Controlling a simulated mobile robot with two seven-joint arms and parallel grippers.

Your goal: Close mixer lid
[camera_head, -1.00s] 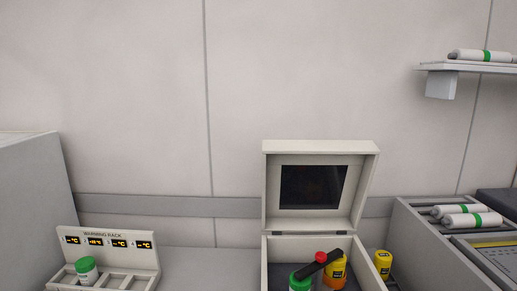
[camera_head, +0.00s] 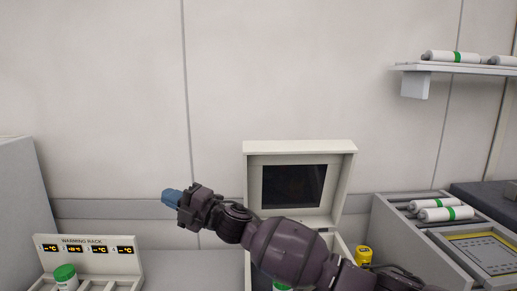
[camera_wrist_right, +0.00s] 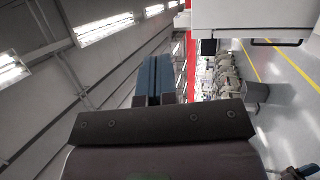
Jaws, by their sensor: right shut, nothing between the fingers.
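The mixer is a pale box with a raised lid (camera_head: 347,170) that has a dark window (camera_head: 293,186); the lid stands upright at the back, open. My right arm reaches across the front of the mixer and hides most of its inside. My right gripper (camera_head: 172,197) is left of the lid, apart from it, with its blue fingers pointing left. The fingers also show together in the right wrist view (camera_wrist_right: 153,82), shut with nothing between them. My left gripper is not in view.
A warming rack (camera_head: 87,254) with a green-capped bottle (camera_head: 65,277) stands at left. A yellow container (camera_head: 363,256) is right of the mixer. A grey trolley (camera_head: 405,237) with white tubes (camera_head: 440,209) is at right, below a wall shelf (camera_head: 440,69).

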